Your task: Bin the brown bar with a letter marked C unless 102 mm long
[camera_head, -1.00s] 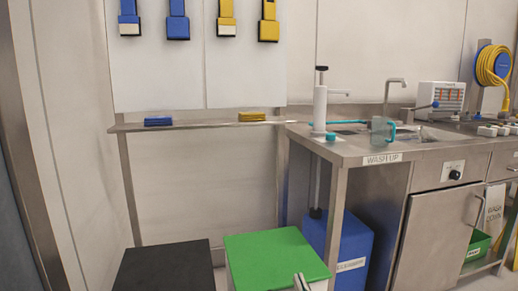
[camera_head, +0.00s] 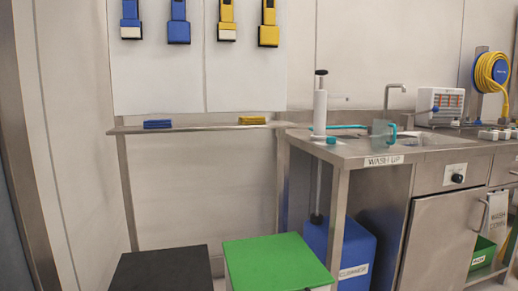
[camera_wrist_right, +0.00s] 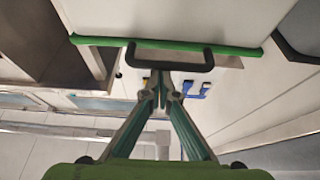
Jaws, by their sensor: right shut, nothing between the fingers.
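No brown bar or letter C shows in either view. Two bins stand at the bottom of the head view: one with a black lid (camera_head: 160,270) and one with a green lid (camera_head: 277,262). In the right wrist view my right gripper (camera_wrist_right: 160,90) is shut and empty, its fingertips meeting near a dark handle-shaped bar (camera_wrist_right: 170,46). My left gripper is in neither view.
A steel wash-up counter (camera_head: 365,150) stands on the right, with a blue container (camera_head: 355,250) below. A narrow wall shelf (camera_head: 200,129) holds a blue block (camera_head: 157,124) and a yellow block (camera_head: 252,120). Blue and yellow tools hang above. A green crate (camera_head: 482,252) sits at right.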

